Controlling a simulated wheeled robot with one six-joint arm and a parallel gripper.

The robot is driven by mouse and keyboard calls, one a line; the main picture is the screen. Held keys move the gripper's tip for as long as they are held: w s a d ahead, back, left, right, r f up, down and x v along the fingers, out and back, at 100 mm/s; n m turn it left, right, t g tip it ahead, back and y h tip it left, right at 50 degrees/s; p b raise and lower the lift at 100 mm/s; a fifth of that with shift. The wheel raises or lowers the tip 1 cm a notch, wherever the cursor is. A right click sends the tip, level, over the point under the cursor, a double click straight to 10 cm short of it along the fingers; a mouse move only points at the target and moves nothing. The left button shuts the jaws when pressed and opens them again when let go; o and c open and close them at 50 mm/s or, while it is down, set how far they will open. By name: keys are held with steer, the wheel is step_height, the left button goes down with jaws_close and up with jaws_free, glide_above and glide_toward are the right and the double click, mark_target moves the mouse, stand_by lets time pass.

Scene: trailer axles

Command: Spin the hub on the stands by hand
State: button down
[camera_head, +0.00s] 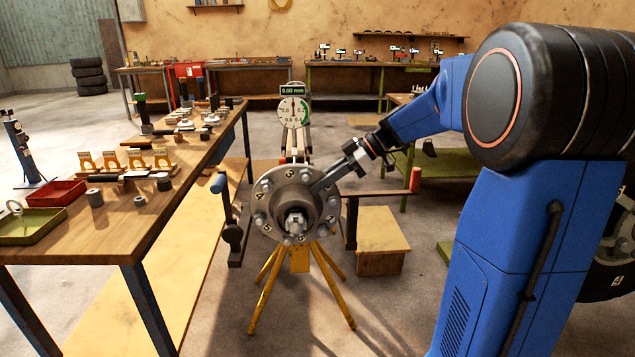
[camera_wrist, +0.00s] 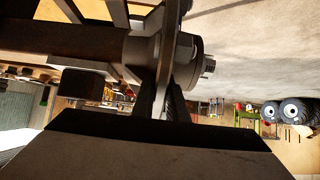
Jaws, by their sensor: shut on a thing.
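The grey hub (camera_head: 272,222) has a round flange with numbered marks and several bolts, and sits on yellow stand legs (camera_head: 262,300) in the middle of the head view. My gripper (camera_head: 317,187) reaches in from the right and is shut at the hub's upper right side. In the wrist view the flange (camera_wrist: 174,40) appears edge-on, with the fingertips (camera_wrist: 165,103) closed on its rim. The exact contact is dark and partly hidden by the gripper body. A round dial gauge (camera_head: 293,112) stands behind the hub, its display showing 0.00 mm.
A wooden workbench (camera_head: 130,222) on the left carries a red tray (camera_head: 57,193), a green tray (camera_head: 30,227) and small parts. A low wooden box (camera_head: 381,240) stands right of the stand. Benches line the back wall. Bare floor lies in front of the stand.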

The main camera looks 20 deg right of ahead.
steer(key=shift+d+f, duration=0.15)
stand_by(0.5)
steer(key=c, duration=2)
jaws_free()
steer(key=shift+c, duration=0.2)
steer(key=shift+s+d, duration=0.1)
steer(key=shift+d, duration=0.05)
steer(key=v, duration=1.7)
steer(key=shift+d+f, duration=0.15)
steer(key=shift+d, duration=0.1)
steer(key=shift+s, duration=0.1)
